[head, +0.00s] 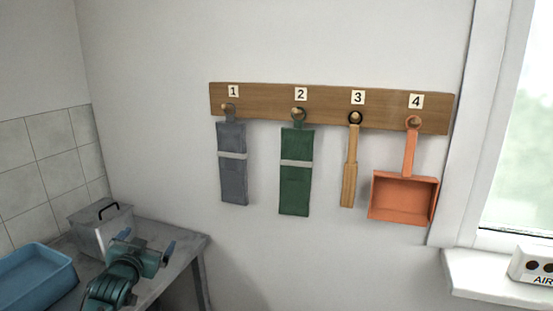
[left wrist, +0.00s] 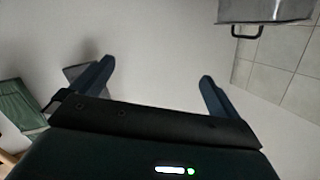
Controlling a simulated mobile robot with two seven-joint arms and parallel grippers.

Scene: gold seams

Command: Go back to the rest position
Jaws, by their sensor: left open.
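My left gripper (head: 147,242) is open and empty at the lower left of the head view, in front of the table's right part. In the left wrist view its two fingers (left wrist: 157,72) stand wide apart with nothing between them. My right gripper is in neither view.
A wooden rail (head: 320,108) holds a grey hanging piece (head: 232,175), a green one (head: 296,185), a wooden tool (head: 349,175) and an orange dustpan (head: 403,197) on numbered pegs. A grey table (head: 180,242) carries a lidded metal box (head: 88,238) and a blue tray (head: 35,275), close to my left arm.

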